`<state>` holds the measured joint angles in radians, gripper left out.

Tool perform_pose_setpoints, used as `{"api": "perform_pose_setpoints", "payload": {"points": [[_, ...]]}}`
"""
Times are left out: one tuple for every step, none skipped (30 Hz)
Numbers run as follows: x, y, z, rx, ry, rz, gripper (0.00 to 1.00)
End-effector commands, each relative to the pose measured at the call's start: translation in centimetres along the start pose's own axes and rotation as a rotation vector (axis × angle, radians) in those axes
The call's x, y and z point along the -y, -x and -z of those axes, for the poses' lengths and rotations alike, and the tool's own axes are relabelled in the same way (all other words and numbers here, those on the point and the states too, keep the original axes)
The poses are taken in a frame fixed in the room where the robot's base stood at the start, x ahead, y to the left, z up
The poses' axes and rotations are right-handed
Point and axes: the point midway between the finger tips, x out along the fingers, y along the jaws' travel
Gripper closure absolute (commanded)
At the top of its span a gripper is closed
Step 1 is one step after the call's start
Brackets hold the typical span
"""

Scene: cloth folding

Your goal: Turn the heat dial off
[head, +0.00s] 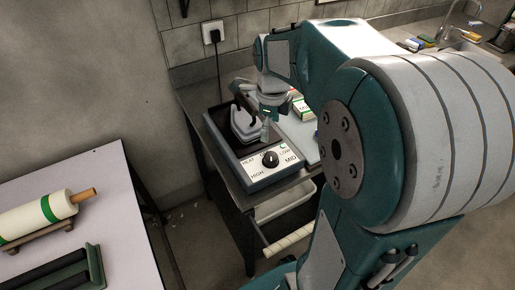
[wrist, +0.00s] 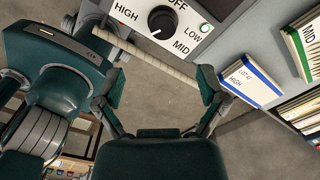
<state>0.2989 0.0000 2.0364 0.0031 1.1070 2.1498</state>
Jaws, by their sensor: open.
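The heat dial (head: 270,159) is a black round knob on the white front panel of a dark heating device (head: 222,130). It also shows at the top of the wrist view (wrist: 162,20), where OFF, HIGH, LOW and MID labels surround it. A white mark shows at the knob's lower left there; I cannot tell its exact setting. A small green light is near LOW. My gripper (wrist: 161,86) is open, with nothing between its fingers. In the head view my gripper (head: 267,128) is just behind and above the dial, apart from it, and hides the OFF label.
An iron-like object (head: 243,122) stands on the device. Labelled cards, one marked HIGH (wrist: 243,80) and one marked MID (wrist: 303,45), lie beside it. A table (head: 105,200) with a roller (head: 35,218) stands left.

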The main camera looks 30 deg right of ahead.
Motion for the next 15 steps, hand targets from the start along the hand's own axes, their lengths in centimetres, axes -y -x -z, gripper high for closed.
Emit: {"api": "perform_pose_setpoints", "payload": {"points": [[0.1,-0.3,0.1,-0.001,-0.008,-0.003,0.09],[0.2,-0.5,0.1,0.0,-0.008,-0.003,0.09],[0.2,-0.9,0.1,0.0,-0.008,-0.003,0.09],[0.1,-1.3,0.1,-0.001,-0.007,-0.004,0.09],[0.1,-1.7,0.1,-0.001,-0.007,-0.004,0.09],[0.0,-2.4,0.1,-0.002,-0.006,-0.005,0.09],[0.0,-2.9,0.1,-0.002,-0.006,-0.004,0.09],[-0.1,-3.5,0.0,-0.004,-0.005,-0.004,0.09],[-0.2,-4.3,-0.1,-0.003,-0.005,-0.002,0.09],[-0.2,-4.8,-0.1,-0.004,-0.005,-0.002,0.09],[-0.3,-5.4,-0.1,-0.004,-0.005,-0.002,0.09],[-0.3,-6.2,-0.1,-0.004,-0.004,-0.002,0.09],[-0.3,-6.7,-0.2,-0.004,-0.004,-0.001,0.09],[-0.3,-7.2,-0.2,-0.004,-0.004,-0.001,0.09],[-0.3,-7.9,-0.2,-0.005,-0.004,-0.001,0.09]]}}
